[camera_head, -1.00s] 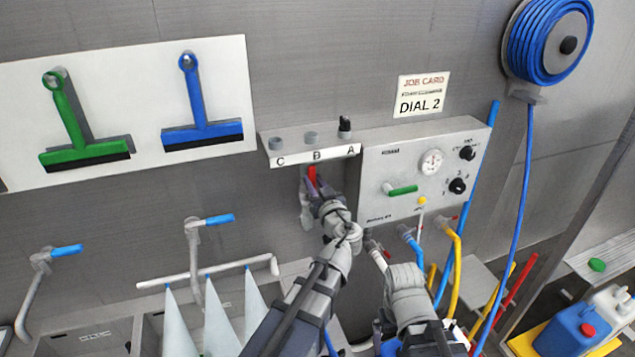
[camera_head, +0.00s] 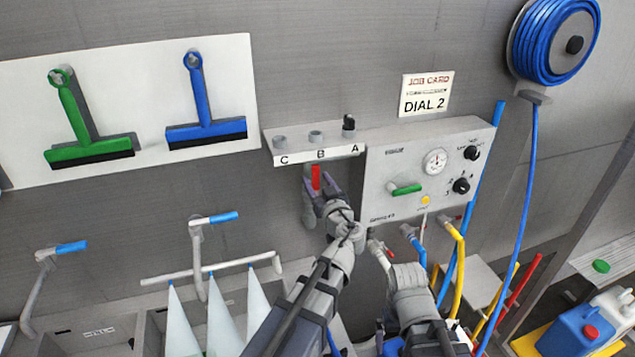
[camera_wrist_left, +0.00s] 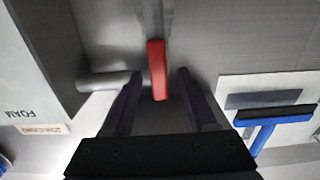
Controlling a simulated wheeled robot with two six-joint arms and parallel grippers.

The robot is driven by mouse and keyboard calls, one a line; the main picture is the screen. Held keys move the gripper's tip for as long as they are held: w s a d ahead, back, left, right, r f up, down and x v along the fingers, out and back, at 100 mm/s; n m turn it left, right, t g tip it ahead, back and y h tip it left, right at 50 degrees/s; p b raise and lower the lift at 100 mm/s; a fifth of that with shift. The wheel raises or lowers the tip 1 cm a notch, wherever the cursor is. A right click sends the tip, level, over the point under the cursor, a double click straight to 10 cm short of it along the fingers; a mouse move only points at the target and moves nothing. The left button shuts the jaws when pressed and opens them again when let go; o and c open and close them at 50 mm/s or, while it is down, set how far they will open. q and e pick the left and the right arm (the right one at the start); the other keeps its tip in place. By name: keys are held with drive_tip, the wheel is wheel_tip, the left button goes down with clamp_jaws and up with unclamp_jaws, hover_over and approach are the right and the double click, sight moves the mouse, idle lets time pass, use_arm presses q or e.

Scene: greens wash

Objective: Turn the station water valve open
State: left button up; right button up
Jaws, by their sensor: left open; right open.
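A red valve lever (camera_head: 316,177) sits on a grey pipe below the shelf marked C, B, A. In the left wrist view the lever (camera_wrist_left: 157,69) hangs between the fingers, with a gap visible on both sides. My left gripper (camera_head: 318,194) is open around the lever's free end in the head view; it also shows in the left wrist view (camera_wrist_left: 157,85). My right arm (camera_head: 410,290) is low, right of the left arm; its fingers are hidden.
The station box (camera_head: 385,165) with a green lever (camera_head: 406,189), gauge and black knobs stands right of the red lever. The labelled shelf (camera_head: 350,151) is just above my left gripper. Hoses and pipes (camera_head: 457,260) crowd below the box. Squeegees (camera_head: 205,130) hang at left.

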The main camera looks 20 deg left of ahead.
use_arm(q)
drive_tip(key=v, duration=0.7)
drive_tip(key=shift+s+d, duration=0.25)
drive_tip(key=shift+s, duration=0.1)
